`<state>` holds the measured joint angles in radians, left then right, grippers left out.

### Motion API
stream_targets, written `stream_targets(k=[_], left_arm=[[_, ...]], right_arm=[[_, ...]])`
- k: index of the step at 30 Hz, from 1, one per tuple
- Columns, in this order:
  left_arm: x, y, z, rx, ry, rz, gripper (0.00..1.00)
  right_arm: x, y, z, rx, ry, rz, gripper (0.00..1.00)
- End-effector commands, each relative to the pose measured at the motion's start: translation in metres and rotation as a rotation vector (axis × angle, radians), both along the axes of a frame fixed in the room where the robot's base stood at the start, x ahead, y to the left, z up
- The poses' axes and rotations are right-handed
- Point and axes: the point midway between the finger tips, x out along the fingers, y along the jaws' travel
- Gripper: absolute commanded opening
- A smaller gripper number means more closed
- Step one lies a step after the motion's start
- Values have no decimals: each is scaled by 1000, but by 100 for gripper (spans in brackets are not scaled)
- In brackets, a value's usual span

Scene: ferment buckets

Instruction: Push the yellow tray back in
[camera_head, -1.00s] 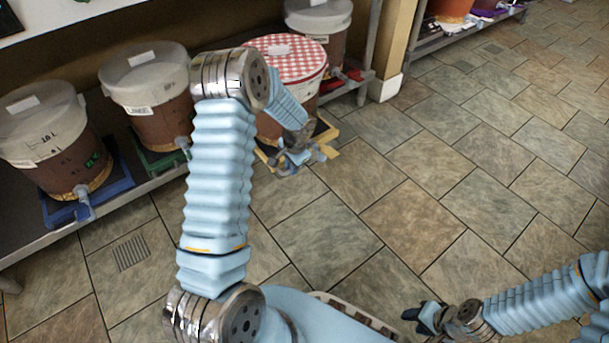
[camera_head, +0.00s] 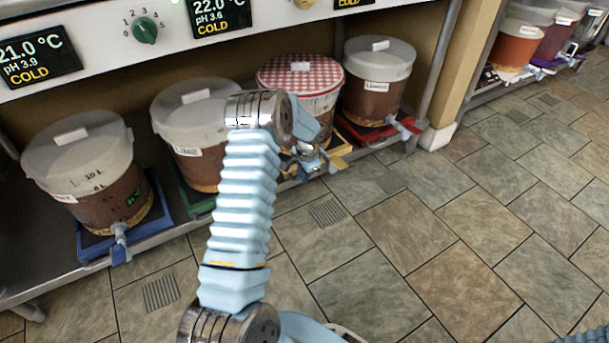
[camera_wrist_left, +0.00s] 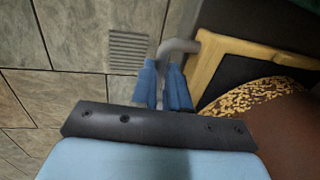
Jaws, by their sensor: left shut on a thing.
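The yellow tray (camera_head: 338,162) lies under the bucket with the red-and-white checked lid (camera_head: 300,76), near the shelf's front edge. The tray's yellow rim (camera_wrist_left: 214,62) and dark inside show in the left wrist view, with the bucket's speckled lower band at right. My left gripper (camera_head: 312,168) is at the tray's front. Its blue fingers (camera_wrist_left: 164,84) are shut on a grey curved piece (camera_wrist_left: 181,46) by the rim; I cannot tell whether it is a handle or tap. My right gripper is out of view.
White-lidded buckets stand on the blue tray (camera_head: 162,208), the green tray (camera_head: 199,200) and the red tray (camera_head: 372,134) along the low shelf (camera_head: 60,282). A control panel (camera_head: 110,40) is above. The tiled floor (camera_head: 450,230) in front is clear.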

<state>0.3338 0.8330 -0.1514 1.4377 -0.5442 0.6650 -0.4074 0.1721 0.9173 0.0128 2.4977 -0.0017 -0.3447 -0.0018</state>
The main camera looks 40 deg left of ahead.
Motion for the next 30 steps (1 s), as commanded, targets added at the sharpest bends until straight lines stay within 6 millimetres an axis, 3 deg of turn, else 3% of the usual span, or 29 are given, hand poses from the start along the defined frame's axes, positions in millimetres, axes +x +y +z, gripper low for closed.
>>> stream_targets(k=[16, 17, 21, 30], left_arm=[[1, 4, 1, 7, -5, 1, 0], [1, 4, 1, 6, -6, 1, 19], [1, 3, 1, 4, -5, 0, 40], [0, 0, 0, 1, 0, 0, 40]], right_arm=[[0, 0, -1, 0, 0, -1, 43], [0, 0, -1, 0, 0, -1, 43], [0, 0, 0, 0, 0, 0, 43], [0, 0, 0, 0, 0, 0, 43]])
